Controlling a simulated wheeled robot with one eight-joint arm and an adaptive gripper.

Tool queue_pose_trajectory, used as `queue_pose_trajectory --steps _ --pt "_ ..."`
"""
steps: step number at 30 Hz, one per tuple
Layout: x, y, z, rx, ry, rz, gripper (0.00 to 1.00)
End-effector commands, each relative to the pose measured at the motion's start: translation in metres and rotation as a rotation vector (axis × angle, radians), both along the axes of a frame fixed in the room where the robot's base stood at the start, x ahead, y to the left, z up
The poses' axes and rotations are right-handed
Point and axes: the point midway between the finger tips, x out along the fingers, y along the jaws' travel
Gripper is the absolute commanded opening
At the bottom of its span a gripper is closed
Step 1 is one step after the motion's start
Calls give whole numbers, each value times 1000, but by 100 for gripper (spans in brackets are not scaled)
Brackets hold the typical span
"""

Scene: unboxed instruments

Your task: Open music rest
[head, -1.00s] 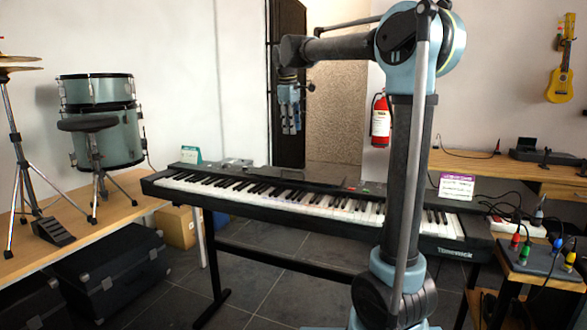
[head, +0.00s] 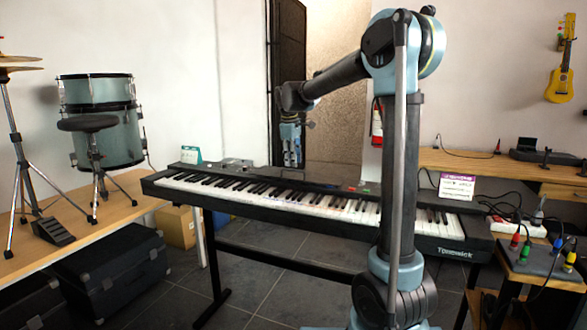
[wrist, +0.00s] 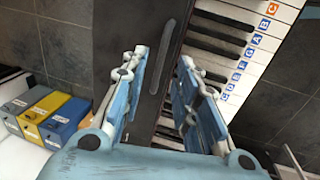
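A black digital piano (head: 300,195) stands on a dark stand in the middle of the head view. Its music rest (head: 325,173) appears as a flat dark panel lying on the back part of the top, behind the keys. In the wrist view a long dark panel with a raised rounded bar (wrist: 165,50), possibly the music rest, runs beside the white and black keys (wrist: 235,40). My gripper (head: 291,158) points down just above the piano's rear edge. In the wrist view its blue fingers (wrist: 157,72) are apart, with the dark panel below between them; nothing is held.
A drum set (head: 103,120) stands on a wooden bench at left. A white-and-purple card (head: 457,187) stands on the piano's right end, and a green card (head: 190,155) near its left end. Coloured boxes (wrist: 65,120) show in the wrist view. Cables and plugs (head: 525,235) are at right.

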Motion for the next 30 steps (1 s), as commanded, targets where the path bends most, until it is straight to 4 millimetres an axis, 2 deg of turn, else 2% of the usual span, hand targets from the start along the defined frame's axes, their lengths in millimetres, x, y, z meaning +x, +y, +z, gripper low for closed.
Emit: queue_pose_trajectory --steps 3,9,19,20,23,30 --pt "3 -1 -16 0 0 -1 28" --pt "6 -3 -31 0 0 -1 28" --pt "6 -3 -34 0 0 -1 28" --pt "6 -3 -34 0 0 -1 24" --pt "6 -3 -34 0 0 -1 1" --pt "6 -3 -34 0 0 -1 0"
